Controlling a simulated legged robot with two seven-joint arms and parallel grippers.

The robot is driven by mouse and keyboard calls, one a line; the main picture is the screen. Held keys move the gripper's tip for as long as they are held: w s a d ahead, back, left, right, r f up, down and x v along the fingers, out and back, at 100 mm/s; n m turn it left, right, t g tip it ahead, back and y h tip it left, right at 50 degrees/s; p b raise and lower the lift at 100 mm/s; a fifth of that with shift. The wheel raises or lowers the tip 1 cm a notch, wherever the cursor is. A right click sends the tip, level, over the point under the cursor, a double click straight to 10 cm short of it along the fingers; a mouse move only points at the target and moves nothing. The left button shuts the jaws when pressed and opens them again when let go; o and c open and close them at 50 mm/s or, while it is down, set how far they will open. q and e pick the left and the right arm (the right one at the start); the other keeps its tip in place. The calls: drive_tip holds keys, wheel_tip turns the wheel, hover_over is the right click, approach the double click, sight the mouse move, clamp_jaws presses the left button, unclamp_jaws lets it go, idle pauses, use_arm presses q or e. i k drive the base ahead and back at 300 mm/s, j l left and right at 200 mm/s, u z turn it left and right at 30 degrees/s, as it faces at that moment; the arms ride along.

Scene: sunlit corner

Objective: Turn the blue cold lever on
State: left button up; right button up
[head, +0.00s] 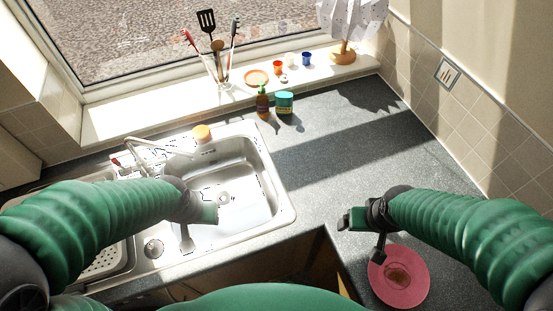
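The tap (150,143) stands at the back of the steel sink, with its spout reaching right over the basin. A small red part (116,161) shows at the left of its base. I cannot make out the blue cold lever; my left arm covers part of the area in front of the tap. My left gripper (200,232) is over the front of the sink basin, in front of and to the right of the tap, with its fingers apart and empty. My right gripper (361,237) is over the worktop by the pink plate, fingers apart and empty.
The sink basin (255,165) is empty. A pink plate (408,285) with a brown patch lies at front right. An orange-topped item (201,133), a brown bottle (263,105) and a teal tub (285,101) stand at the back. The worktop (345,160) between is clear.

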sight(158, 160)
drive_tip(key=u, duration=1.2)
drive_tip(key=i+j, duration=0.15)
drive_tip(key=j, duration=0.2)
drive_tip(key=i+j, duration=0.1)
drive_tip(key=j, duration=0.25)
